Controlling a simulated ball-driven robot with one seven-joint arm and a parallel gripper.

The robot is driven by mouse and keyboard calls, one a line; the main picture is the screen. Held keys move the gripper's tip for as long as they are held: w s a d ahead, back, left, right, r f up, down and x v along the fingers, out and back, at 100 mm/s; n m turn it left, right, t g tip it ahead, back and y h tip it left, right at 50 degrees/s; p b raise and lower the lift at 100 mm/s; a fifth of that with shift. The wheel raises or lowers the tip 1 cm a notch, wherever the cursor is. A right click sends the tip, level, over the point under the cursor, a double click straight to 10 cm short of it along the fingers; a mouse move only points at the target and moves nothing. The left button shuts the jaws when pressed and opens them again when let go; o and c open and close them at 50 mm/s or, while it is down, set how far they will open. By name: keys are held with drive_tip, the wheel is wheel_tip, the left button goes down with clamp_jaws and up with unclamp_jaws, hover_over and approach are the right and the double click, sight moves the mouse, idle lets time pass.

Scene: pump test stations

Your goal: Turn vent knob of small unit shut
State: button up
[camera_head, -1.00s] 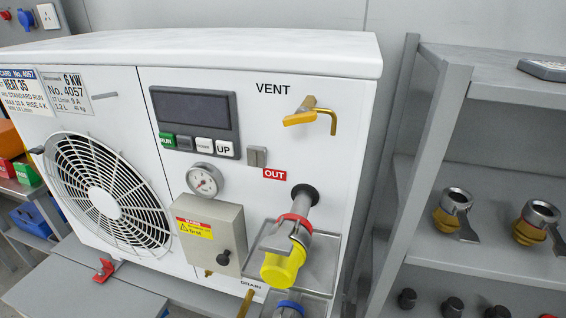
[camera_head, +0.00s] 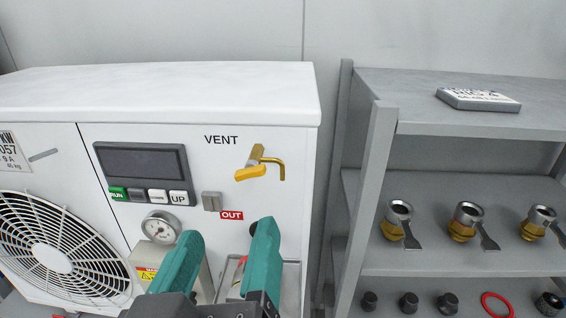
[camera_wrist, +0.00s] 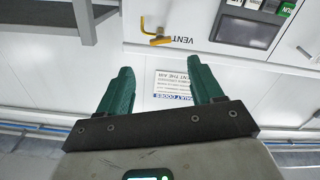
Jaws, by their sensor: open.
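The vent knob (camera_head: 250,172) is a yellow lever on a brass valve with a bent outlet pipe, under the word VENT on the white unit's front (camera_head: 210,240). The lever lies roughly crosswise, tilted slightly. My gripper (camera_head: 217,240) is open and empty, its two green fingers apart, below the knob in the head view. It hides the OUT pipe and part of the box below the gauge. In the wrist view, my gripper (camera_wrist: 155,82) points toward the unit, and the yellow knob (camera_wrist: 160,41) shows upside down beyond the fingertips, not touched.
A grey shelf (camera_head: 430,120) with several brass couplings (camera_head: 467,220) stands at the right.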

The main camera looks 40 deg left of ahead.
sight(248, 177)
drive_tip(key=p+x, duration=0.2)
drive_tip(key=x, duration=0.8)
drive_tip(key=shift+w+a, duration=0.25)
drive_tip(key=shift+a, duration=0.05)
drive_tip(key=shift+c, duration=0.5)
drive_tip(key=c, duration=1)
drive_tip(key=shift+o, duration=0.2)
drive_tip(key=shift+m+b, duration=1.8)
drive_tip(key=shift+b, duration=0.2)
drive_tip(key=o, duration=1.1)
drive_tip(key=shift+c, duration=0.2)
